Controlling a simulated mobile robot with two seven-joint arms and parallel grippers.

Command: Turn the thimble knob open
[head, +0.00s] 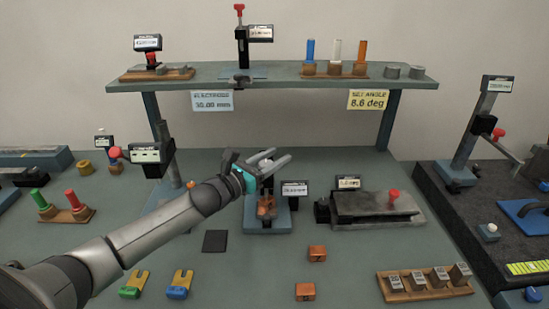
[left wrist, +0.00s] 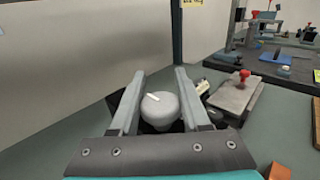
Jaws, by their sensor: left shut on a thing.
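The thimble knob (left wrist: 160,110) is a round grey knob with a white index mark on its top, in the middle of the left wrist view. My left gripper (head: 280,157) reaches over the chuck from the left, and its two fingers also show in the left wrist view (left wrist: 161,76). They are shut on the knob, one finger on each side. In the head view the gripper largely hides the knob. The chuck stands on a blue-grey base (head: 254,222), with a copper-coloured part (head: 266,206) below the gripper. My right gripper is out of view.
A small display (head: 295,189) stands just right of the chuck. A grey plate with a red knob (head: 393,194) lies further right. Two orange blocks (head: 317,253) (head: 305,291) sit in front. A shelf (head: 290,78) spans behind, with a yellow "SET ANGLE 8.6 deg" sign (head: 369,99).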

